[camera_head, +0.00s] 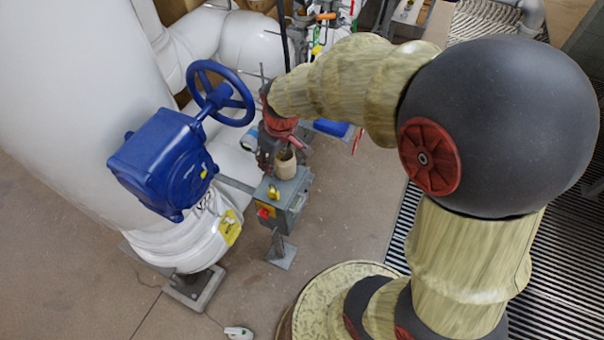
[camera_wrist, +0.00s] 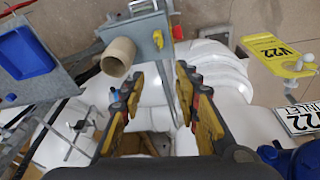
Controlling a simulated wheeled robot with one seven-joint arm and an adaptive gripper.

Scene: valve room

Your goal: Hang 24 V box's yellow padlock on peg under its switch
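A grey box (camera_head: 291,196) stands on a short post beside the blue valve actuator in the head view. A yellow padlock (camera_head: 273,192) shows at its upper edge, and a red switch (camera_head: 263,213) on a yellow plate shows on its front. A small yellow piece (camera_wrist: 158,39), perhaps the padlock, shows on the grey box (camera_wrist: 145,62) in the wrist view. My gripper (camera_wrist: 157,80) is open, with a gap between its fingers and nothing clearly held. In the head view my gripper (camera_head: 273,152) is just behind and above the box. I cannot make out a peg.
A tan cylinder (camera_head: 286,163) is at the box's top; it also shows in the wrist view (camera_wrist: 118,57). The blue actuator (camera_head: 162,162) and handwheel (camera_head: 221,95) stand close left. A yellow V22 tag (camera_wrist: 277,54) hangs at right. A blue bin (camera_wrist: 24,52) is left.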

